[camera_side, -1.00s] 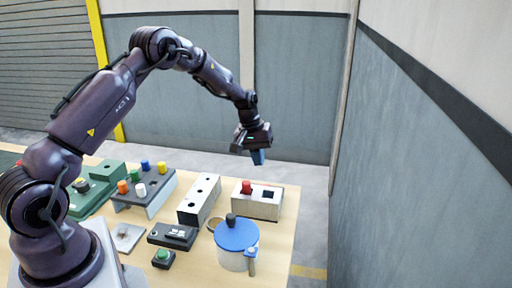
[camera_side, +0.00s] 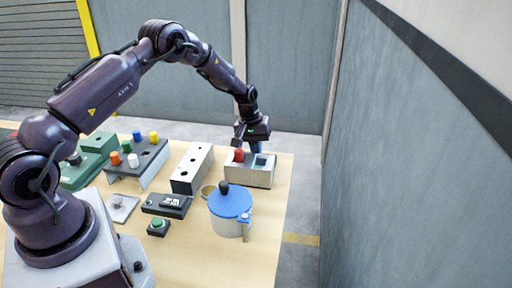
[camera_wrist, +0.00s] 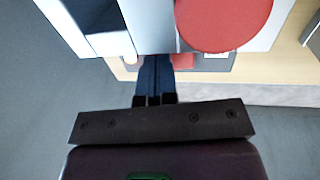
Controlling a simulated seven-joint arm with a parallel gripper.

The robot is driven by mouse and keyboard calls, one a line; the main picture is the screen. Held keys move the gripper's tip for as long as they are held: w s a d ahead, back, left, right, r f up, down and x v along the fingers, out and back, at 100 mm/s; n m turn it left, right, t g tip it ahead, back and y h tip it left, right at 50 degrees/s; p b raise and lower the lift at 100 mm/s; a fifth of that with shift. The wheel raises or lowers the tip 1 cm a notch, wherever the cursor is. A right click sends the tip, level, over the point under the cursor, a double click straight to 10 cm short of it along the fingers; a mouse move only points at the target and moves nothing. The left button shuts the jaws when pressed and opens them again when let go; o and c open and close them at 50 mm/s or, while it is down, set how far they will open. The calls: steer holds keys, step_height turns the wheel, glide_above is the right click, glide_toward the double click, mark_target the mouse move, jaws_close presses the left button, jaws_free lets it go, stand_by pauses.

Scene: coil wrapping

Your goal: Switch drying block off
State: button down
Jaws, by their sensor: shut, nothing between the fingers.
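A pale box-shaped block (camera_side: 249,174), apparently the drying block, stands at the table's far right. Its top carries a red round cap (camera_side: 239,155) and a dark square opening (camera_side: 261,161). In the wrist view the block (camera_wrist: 152,22) shows with the red cap (camera_wrist: 222,18) large at the top. A small red part (camera_wrist: 183,61) and a small white part (camera_wrist: 131,59) show low on its near side, which may be its switch. My gripper (camera_side: 256,148) is shut and empty at the block's back edge. Its fingertips (camera_wrist: 155,62) are beside the red part; contact cannot be told.
A white block with holes (camera_side: 192,168) stands left of the pale block. A pot with a blue lid (camera_side: 231,203) stands in front. A dark control box (camera_side: 167,204), a green button box (camera_side: 158,227) and a rack with coloured caps (camera_side: 138,160) stand further left.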

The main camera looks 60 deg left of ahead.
steer(key=shift+w+d+f+g+y, duration=0.15)
steer(key=shift+d+f+g+y, duration=0.1)
steer(key=shift+f+g+y, duration=0.1)
steer(key=shift+w+d+f+g+y, duration=0.15)
steer(key=shift+f+g+y, duration=0.2)
steer(key=shift+g+y, duration=0.5)
steer(key=shift+a, duration=0.2)
steer(key=shift+s+a+r, duration=0.1)
steer(key=shift+s+a, duration=0.5)
steer(key=shift+s, duration=0.1)
step_height(320, 180, up, 14)
steer(key=w+d, duration=0.3)
steer(key=s+d+r+m+t, duration=0.2)
steer(key=s+r, duration=0.4)
steer(key=s, duration=0.5)
steer(key=s+d+r+m+t, duration=0.2)
steer(key=s+d+r+m, duration=0.2)
steer(key=s, duration=0.7)
steer(key=s+d+r+m+t+h, duration=0.1)
steer(key=s+d+r+m+t, duration=0.1)
steer(key=s+d+r, duration=0.6)
steer(key=s+m, duration=0.1)
steer(key=s, duration=0.1)
steer(key=shift+s+r+t, duration=0.15)
steer(key=shift+s+t, duration=0.15)
steer(key=shift+s, duration=0.1)
